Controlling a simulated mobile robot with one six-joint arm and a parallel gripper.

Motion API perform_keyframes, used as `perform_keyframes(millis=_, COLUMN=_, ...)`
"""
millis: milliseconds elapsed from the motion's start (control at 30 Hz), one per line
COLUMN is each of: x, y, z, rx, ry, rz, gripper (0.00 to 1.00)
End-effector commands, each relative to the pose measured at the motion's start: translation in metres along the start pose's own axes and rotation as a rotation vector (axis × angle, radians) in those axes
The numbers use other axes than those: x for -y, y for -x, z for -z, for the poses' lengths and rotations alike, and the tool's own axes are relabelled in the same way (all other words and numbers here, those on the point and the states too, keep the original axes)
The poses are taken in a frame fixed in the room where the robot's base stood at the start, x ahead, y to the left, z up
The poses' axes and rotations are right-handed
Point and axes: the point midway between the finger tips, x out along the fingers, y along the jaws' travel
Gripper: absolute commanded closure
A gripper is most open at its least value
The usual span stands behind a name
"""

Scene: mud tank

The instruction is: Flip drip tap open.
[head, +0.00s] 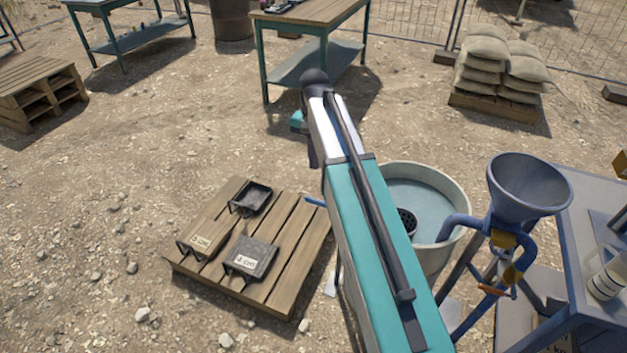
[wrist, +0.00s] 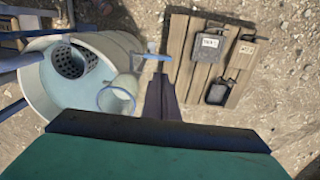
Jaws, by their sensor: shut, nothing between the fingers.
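My gripper (wrist: 160,82) shows in the wrist view as dark fingers held together, empty, pointing down. A light-blue bar with a short stem (wrist: 150,57) lies just beyond the fingertips, between tank and pallet; I cannot tell if they touch. It may be the drip tap. Its blue end (head: 315,202) shows left of my arm in the head view, where my arm hides the rest. Another fitting, with orange and yellow parts (head: 490,289), hangs under the grey-blue funnel (head: 527,182) at the right; I cannot tell which is the drip tap.
The round tank (head: 458,217) holds water and a dark mesh basket (wrist: 70,62). A clear blue-rimmed vessel (wrist: 117,100) is left of my fingers. A slatted pallet (head: 292,262) carries dark trays (head: 250,256). A blue-grey stand (head: 597,187) is right. Open gravel lies left.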

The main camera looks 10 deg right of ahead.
Motion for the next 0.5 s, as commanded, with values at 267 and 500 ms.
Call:
perform_keyframes(millis=267, x=0.0, y=-0.016, z=-0.001, rx=0.002, ry=0.001, rz=-0.001, gripper=1.0)
perform_keyframes(millis=500, x=0.0, y=-0.04, z=-0.001, rx=0.001, ry=0.001, rz=-0.001, gripper=1.0)
